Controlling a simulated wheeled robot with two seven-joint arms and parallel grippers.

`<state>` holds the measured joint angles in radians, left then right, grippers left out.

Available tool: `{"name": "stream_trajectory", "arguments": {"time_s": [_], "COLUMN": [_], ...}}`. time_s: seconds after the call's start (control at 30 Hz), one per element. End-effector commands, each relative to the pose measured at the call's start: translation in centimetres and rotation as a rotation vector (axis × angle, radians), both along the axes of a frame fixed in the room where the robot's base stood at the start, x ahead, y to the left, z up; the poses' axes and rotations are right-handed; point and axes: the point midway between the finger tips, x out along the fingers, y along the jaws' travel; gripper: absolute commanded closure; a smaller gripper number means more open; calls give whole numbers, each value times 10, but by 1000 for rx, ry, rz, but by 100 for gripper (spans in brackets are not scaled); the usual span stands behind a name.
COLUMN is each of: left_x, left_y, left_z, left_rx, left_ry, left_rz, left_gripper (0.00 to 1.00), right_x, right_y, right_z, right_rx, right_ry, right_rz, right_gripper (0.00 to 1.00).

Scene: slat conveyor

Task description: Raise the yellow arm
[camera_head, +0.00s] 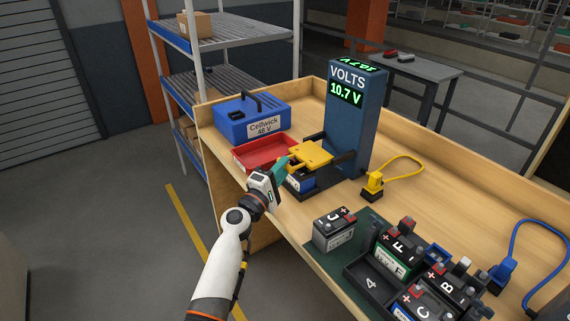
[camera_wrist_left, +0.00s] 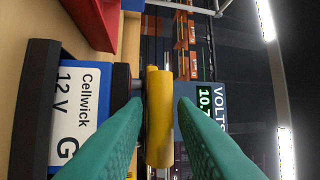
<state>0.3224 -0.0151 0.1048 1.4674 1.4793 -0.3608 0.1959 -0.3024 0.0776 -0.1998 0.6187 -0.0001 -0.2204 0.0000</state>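The yellow arm (camera_head: 312,153) is a flat yellow piece on the tester, lying low over a battery (camera_head: 300,183) in the tester's black cradle. The blue tester column (camera_head: 358,120) behind it reads 10.7 V. In the left wrist view the arm's yellow bar (camera_wrist_left: 160,115) stands between my teal fingers, with a narrow gap on each side. My left gripper (camera_head: 283,166) is open around the bar at the arm's near end. The battery beside it shows a Cellwick 12 V label with a G (camera_wrist_left: 75,110). My right gripper is not in view.
A red tray (camera_head: 262,153) and a blue Cellwick 48 V box (camera_head: 245,118) stand left of the tester. A yellow plug with cable (camera_head: 374,184) is at right.

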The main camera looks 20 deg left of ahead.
Motion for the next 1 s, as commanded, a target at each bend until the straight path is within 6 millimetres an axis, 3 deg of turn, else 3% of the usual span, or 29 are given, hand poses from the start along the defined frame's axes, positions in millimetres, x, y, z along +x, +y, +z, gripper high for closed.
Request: {"name": "stream_trajectory", "arguments": {"time_s": [0.17,0.47,0.6,0.63,1.0], "left_x": [13,14,14,14,16], "left_y": [-3,-4,-4,-4,-1], "left_z": [3,3,2,2,6], "left_rx": [-1,0,1,1,11], "left_ry": [0,1,1,1,11], "left_rz": [0,0,0,0,0], "left_gripper": [75,75,98,100,100], "right_x": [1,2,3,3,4], "right_y": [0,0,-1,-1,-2], "right_z": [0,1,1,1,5], "right_rx": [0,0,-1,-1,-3], "right_ry": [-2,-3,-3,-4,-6], "right_rz": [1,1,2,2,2], "right_gripper": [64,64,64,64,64]}}
